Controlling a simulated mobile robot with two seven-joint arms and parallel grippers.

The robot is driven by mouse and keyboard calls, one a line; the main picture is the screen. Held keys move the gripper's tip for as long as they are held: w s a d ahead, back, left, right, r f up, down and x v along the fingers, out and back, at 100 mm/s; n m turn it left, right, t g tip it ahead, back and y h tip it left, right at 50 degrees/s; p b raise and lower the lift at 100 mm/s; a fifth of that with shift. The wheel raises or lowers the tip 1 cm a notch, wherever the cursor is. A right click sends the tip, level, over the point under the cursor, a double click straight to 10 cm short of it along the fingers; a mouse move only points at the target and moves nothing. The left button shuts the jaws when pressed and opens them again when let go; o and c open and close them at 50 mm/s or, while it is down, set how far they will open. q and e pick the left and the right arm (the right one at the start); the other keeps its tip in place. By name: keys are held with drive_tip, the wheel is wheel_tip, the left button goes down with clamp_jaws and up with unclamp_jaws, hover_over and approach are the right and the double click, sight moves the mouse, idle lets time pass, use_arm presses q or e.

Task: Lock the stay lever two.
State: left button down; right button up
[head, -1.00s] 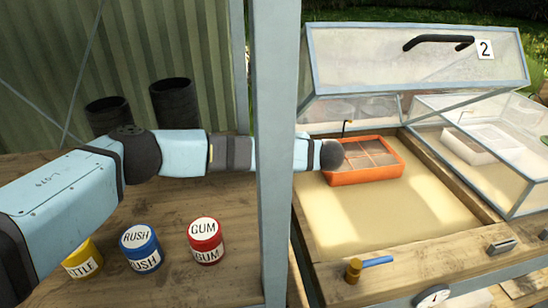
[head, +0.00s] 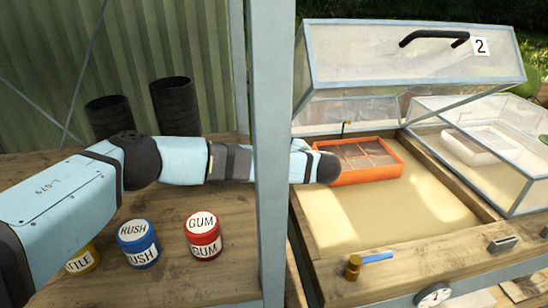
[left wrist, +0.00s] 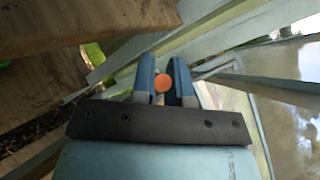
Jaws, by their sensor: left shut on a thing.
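The lid marked 2 (head: 400,60) stands raised over the frame of a sandy bed (head: 350,225), with a black handle (head: 432,36) on it. My left arm passes behind a grey post, and its dark wrist end (head: 327,168) is beside the orange tray. The fingers are hidden in the head view. In the left wrist view my left gripper (left wrist: 164,86) is shut on a round orange knob (left wrist: 162,84). I take the knob to be the end of the stay lever; the rest of the lever cannot be made out. My right gripper is not in view.
The grey post (head: 273,150) stands in front of my left arm. The orange tray (head: 372,178) lies in the bed. A blue-handled fitting (head: 376,257) is on the front rail. Red (head: 204,236) and blue (head: 138,243) jars stand on the bench. Another glazed frame is at right.

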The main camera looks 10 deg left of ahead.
use_arm(q)
drive_tip(key=shift+s+d+f+y, duration=0.1)
drive_tip(key=shift+f+y, duration=0.1)
drive_tip(key=shift+y, duration=0.1)
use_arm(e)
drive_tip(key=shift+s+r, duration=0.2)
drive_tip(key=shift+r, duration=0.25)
use_arm(q)
drive_tip(key=c, duration=1.1)
unclamp_jaws()
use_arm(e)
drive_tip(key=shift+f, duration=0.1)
